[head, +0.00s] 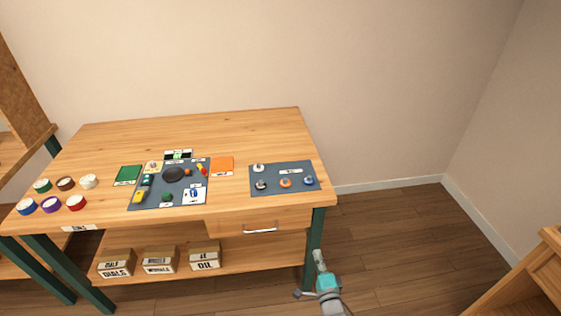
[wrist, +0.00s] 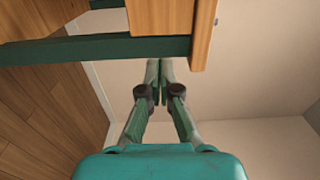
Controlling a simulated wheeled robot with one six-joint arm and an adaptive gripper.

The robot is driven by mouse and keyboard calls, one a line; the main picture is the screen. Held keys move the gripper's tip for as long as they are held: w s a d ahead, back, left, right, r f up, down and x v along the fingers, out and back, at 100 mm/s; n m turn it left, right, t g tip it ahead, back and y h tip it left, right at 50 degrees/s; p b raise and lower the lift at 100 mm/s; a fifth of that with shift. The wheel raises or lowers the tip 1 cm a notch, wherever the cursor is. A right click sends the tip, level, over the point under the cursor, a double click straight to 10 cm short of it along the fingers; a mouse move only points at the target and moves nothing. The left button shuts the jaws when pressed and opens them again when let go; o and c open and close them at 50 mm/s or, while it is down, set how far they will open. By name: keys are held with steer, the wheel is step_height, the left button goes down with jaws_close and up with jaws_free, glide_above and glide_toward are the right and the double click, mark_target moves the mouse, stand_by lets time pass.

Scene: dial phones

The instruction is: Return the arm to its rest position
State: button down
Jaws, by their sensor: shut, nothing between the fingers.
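My gripper (wrist: 158,64) is shut and empty in the wrist view, its two fingertips together. The green table frame and a wooden table part (wrist: 200,40) show beyond the fingertips. In the head view my arm (head: 327,281), with a teal part, is low at the bottom, right of the workbench's front right leg (head: 313,250). The gripper's fingers are not clear in the head view. I cannot tell how far the gripper is from the table frame.
The wooden workbench (head: 240,130) carries a large dark mat (head: 150,198) with small items, a second mat (head: 300,170), and several coloured round containers at left. Labelled boxes (head: 160,260) sit on its lower shelf. Open floor (head: 400,240) lies to the right. Wooden furniture (head: 545,270) stands at far right.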

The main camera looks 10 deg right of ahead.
steer(key=s+a+r+n+g, duration=0.15)
steer(key=s+n, duration=0.75)
steer(key=s, duration=2)
steer(key=s+r+n+g, duration=0.1)
steer(key=s+r+n, duration=0.8)
steer(key=s+r, duration=0.8)
steer(key=shift+s+g, duration=0.35)
steer(key=shift+s, duration=0.6)
